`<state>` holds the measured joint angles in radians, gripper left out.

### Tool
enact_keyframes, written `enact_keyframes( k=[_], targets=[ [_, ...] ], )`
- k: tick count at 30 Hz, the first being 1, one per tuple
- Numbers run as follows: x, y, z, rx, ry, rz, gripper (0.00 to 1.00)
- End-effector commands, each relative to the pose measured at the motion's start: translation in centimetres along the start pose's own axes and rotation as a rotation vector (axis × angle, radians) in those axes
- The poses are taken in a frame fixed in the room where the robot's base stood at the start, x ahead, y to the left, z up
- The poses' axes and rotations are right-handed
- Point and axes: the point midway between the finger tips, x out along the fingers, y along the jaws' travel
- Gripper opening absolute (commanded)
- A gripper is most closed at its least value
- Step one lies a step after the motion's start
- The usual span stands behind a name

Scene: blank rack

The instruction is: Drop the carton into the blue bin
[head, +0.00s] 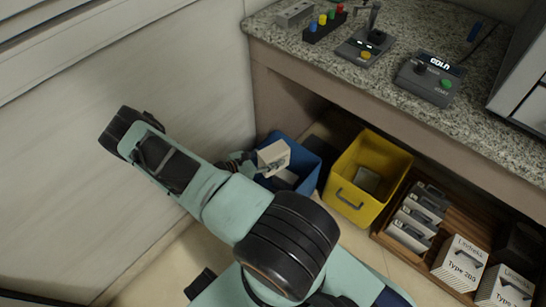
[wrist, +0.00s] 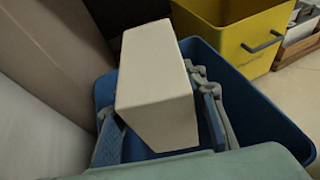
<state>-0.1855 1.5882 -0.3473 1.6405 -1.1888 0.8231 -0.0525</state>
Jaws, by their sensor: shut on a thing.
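The white carton (head: 273,157) is held over the blue bin (head: 308,178) in the head view. In the wrist view the carton (wrist: 153,75) fills the middle, above the opening of the blue bin (wrist: 272,122). My gripper (wrist: 160,115) is shut on the carton, with a finger on each side of it. In the head view my gripper (head: 256,163) reaches in from the left, and my arm hides part of the bin's near side. Something grey lies inside the blue bin, partly hidden.
A wooden rack (head: 402,247) with grey units and white boxes (head: 461,262) is further right. A granite counter (head: 380,85) with control boxes overhangs the bins. A wall panel is at left.

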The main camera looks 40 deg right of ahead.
Motion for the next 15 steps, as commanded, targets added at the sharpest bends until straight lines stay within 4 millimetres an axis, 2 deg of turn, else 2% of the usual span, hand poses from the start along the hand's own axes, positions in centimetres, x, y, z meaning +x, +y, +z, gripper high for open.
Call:
enact_keyframes(
  k=[2,3,7,15],
  targets=[
    [-0.02,0.00,0.05,0.000,0.000,0.000,0.19],
    [-0.02,-0.01,0.05,0.000,0.000,0.000,0.43],
    [-0.02,-0.01,0.05,0.000,0.000,0.000,0.58],
    [-0.04,-0.01,0.03,0.000,0.000,0.000,0.59]
  ],
)
